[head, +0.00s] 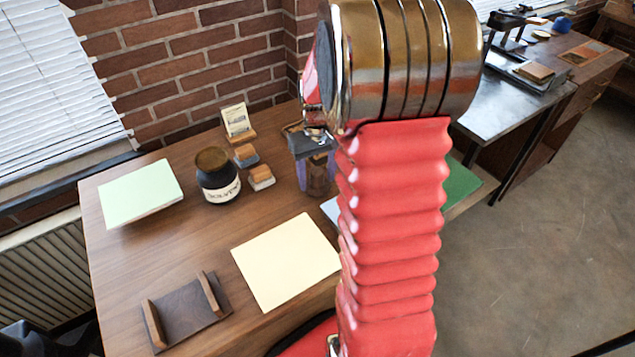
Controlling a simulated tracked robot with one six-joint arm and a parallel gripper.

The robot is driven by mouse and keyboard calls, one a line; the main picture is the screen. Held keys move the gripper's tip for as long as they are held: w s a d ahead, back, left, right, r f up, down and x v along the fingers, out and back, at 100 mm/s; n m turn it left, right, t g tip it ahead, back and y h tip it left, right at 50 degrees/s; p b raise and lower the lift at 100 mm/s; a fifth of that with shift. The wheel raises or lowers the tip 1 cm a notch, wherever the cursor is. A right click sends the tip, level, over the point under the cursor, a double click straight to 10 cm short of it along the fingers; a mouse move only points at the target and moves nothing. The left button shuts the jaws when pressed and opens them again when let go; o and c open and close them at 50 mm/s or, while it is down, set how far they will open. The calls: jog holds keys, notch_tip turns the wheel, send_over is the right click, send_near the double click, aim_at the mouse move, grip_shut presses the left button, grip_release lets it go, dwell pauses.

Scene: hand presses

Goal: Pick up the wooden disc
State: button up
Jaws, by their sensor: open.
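I cannot make out a separate wooden disc in the head view. A dark round jar (218,182) with a pale label stands on the wooden table (130,255), left of my arm. Its round top is brown, but I cannot tell whether that is a wooden disc or part of the jar. My red ribbed arm with its metal joint rises through the middle of the view and hides part of the table. My gripper is not visible.
Small wood-topped blocks (261,178), a card stand (237,122) and a dark-topped container (313,165) stand near the jar. A pale green pad (140,192), cream sheets (287,262) and a dark tray with wooden bars (186,312) lie around. Bare tabletop lies between them.

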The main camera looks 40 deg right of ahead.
dwell(0.4)
jog(key=c, duration=1)
